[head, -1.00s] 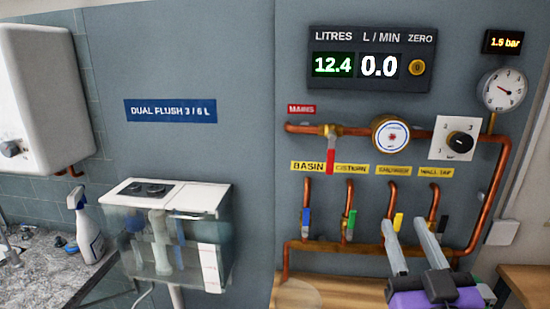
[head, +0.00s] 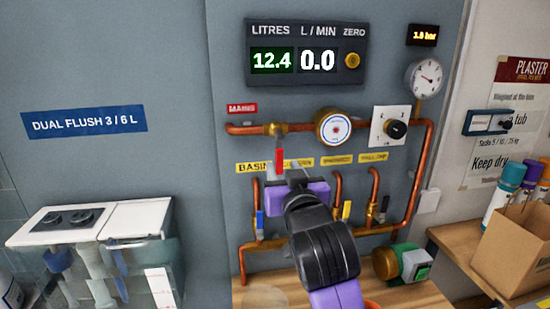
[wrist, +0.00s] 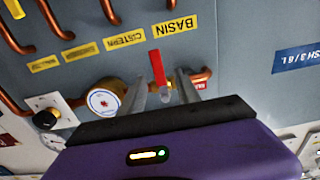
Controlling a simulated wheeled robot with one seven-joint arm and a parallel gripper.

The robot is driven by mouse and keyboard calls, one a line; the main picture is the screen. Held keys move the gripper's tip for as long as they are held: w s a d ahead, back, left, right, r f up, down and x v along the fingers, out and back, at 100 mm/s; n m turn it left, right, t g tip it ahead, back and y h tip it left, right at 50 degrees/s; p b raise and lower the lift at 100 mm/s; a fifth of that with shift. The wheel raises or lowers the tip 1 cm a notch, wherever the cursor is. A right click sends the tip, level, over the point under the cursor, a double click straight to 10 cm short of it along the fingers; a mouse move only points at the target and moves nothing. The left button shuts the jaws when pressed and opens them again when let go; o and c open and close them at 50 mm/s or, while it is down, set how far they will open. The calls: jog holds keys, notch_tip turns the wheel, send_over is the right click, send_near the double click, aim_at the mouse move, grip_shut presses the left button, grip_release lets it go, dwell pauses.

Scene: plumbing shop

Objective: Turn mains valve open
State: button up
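The mains valve's red lever (head: 280,158) hangs straight down, crosswise to the horizontal copper pipe, below the red MAINS label (head: 242,108). My gripper (head: 285,176) is raised in front of the panel, just below the lever. In the wrist view, turned upside down, the red lever (wrist: 157,68) appears between the two grey fingers of my gripper (wrist: 161,82). The fingers are apart, with a gap on each side of the lever; I cannot tell contact or exact depth. The flow display (head: 306,60) reads 12.4 litres and 0.0 L/min.
A round meter (head: 333,127), a dial plate (head: 389,126) and a pressure gauge (head: 425,78) sit right of the valve. Branch taps with blue (head: 260,222) and yellow (head: 347,211) handles lie below, partly behind my arm. A cistern (head: 95,240) stands left; a cardboard box (head: 515,245) right.

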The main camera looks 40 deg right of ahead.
aim_at(280, 160)
jog(key=p+x, duration=0.1)
jog(key=x, duration=0.4)
jog(key=shift+w+d, duration=0.2)
jog(key=shift+d, duration=0.05)
jog(key=shift+c, duration=0.5)
grip_shut()
dwell(0.8)
